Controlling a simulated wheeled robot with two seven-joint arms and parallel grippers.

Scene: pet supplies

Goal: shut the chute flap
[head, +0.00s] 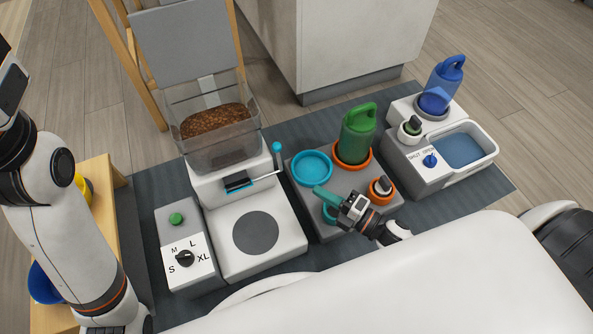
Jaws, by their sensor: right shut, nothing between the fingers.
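The feeder has a clear hopper (213,121) of brown kibble, with a chute at the foot of its front. The chute flap (237,181) is a small dark piece with a blue edge there; I cannot tell how far open it stands. A thin lever runs right from it to a teal ball knob (277,147). My right gripper (345,203) is shut and empty, right of and nearer than the knob, apart from it. It is beside a teal scoop handle (325,195) over the grey holder. My left arm stands at the left edge; its fingers are not visible.
A grey round pad (256,232) lies below the chute. A size dial (184,258) and green button (176,218) are left. A turquoise bowl (312,167) and green bottle (358,133) stand right, with a blue water basin (463,149) farther off.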

